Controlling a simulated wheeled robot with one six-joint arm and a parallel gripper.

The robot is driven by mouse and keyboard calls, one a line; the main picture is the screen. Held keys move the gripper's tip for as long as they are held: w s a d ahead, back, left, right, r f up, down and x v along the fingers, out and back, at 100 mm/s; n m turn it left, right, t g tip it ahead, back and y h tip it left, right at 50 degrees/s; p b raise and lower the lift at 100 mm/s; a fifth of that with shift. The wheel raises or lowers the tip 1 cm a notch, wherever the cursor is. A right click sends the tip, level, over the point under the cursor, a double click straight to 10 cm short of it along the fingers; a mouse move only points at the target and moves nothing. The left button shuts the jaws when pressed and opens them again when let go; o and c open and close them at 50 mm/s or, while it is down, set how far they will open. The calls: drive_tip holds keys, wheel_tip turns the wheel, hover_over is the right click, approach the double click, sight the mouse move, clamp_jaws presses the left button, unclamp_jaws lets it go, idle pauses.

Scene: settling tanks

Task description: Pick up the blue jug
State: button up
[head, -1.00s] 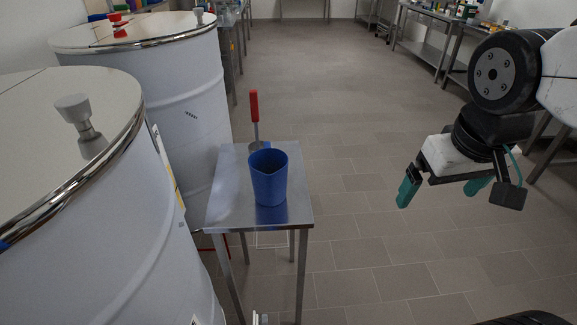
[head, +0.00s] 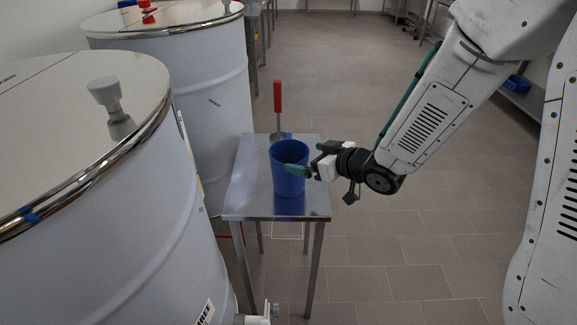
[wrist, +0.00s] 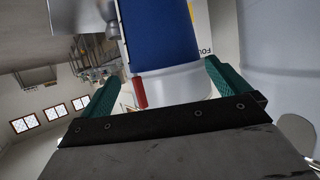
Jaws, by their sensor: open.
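The blue jug (head: 288,180) stands upright on a small steel table (head: 247,192). In the wrist view the jug (wrist: 160,35) fills the upper middle, ahead of and between the lines of the two green fingers. My gripper (head: 303,160) is open at the jug's right side in the head view, with one green finger overlapping the jug in the picture. In the wrist view my gripper (wrist: 160,90) has its fingers wide apart with nothing held. I cannot tell whether a finger touches the jug.
A red-handled tool (head: 278,97) stands just behind the jug. Large white tanks (head: 90,200) stand close on the table's left, another tank (head: 200,90) behind. The tiled floor (head: 420,250) to the right is clear.

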sight(278, 152)
drive_tip(key=x, duration=0.7)
drive_tip(key=shift+w+a+r, duration=0.1)
drive_tip(key=shift+a, duration=0.2)
drive_tip(key=c, duration=1)
